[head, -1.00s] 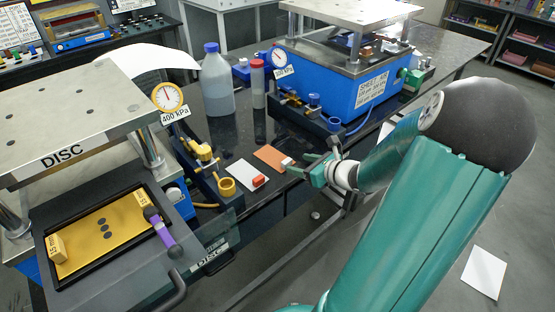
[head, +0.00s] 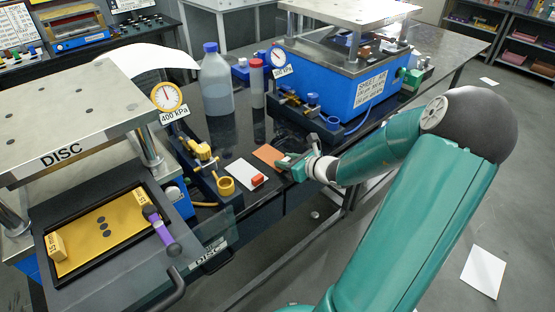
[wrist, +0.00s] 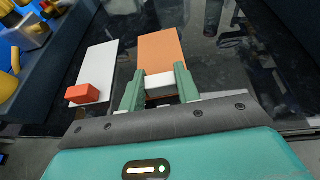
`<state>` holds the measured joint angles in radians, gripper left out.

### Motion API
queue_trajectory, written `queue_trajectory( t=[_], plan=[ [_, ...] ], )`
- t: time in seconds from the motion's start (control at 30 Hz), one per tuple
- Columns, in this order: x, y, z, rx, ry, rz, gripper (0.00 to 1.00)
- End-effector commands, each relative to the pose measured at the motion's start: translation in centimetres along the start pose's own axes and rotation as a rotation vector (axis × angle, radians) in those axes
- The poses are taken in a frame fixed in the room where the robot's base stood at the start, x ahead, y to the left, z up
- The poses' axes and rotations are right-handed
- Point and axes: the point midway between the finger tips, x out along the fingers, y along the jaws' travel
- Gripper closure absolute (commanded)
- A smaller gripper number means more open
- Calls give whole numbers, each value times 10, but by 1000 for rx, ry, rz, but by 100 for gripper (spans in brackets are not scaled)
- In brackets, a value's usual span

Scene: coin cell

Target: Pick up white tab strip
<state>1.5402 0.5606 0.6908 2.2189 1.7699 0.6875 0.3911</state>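An orange strip (wrist: 161,50) lies on the dark bench with a white tab (wrist: 160,80) on its near end. In the head view the orange strip (head: 268,156) lies just left of my gripper (head: 289,161). In the wrist view my gripper (wrist: 158,84) has its two green fingers apart, one on each side of the white tab. I cannot tell whether they touch it. A white strip (wrist: 99,60) with a red tab (wrist: 83,92) lies to the left; the white strip also shows in the head view (head: 244,172).
A blue press (head: 350,92) stands behind on the right. A bottle (head: 217,80) and a red-capped tube (head: 257,84) stand further back. The bench's front edge runs below my gripper.

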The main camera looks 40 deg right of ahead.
Motion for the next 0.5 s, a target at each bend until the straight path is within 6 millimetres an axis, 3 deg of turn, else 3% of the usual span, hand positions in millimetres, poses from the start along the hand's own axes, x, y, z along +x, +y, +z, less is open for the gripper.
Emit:
queue_trajectory(
  t=[0.5],
  plan=[
    [-3, 0, 6, -3, 0, 0, 90]
  ],
)
